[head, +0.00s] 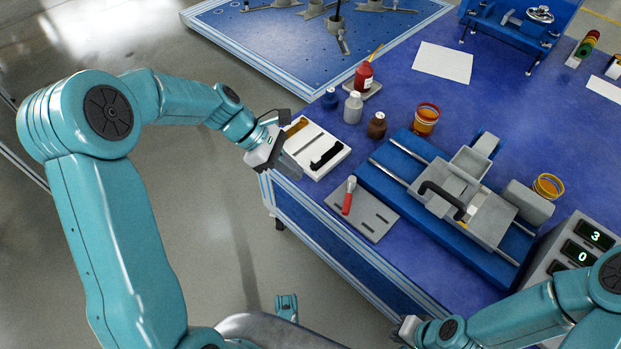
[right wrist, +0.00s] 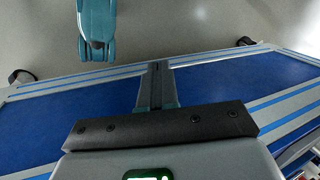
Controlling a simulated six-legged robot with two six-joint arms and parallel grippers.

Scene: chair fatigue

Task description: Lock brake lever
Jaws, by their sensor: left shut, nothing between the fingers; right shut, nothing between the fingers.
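A lever with a red grip (head: 348,196) stands on a grey slotted plate (head: 376,222) near the table's front edge; I take it for the brake lever. My left gripper (head: 292,170) is shut and empty, beside the white tray and up-left of the lever, apart from it. My right gripper (head: 404,330) is low in the head view, in front of the table edge and partly cut off by its arm. In the right wrist view its fingers (right wrist: 157,85) are together with nothing between them, over the table's side. The lever is not in the right wrist view.
A blue-railed machine (head: 400,180) with a black curved handle (head: 440,195) stands right of the lever. A white tray (head: 298,134) with brown and black pieces lies behind it. Bottles, an orange jar (head: 425,120) and a display box (head: 583,245) stand around. Floor at left is open.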

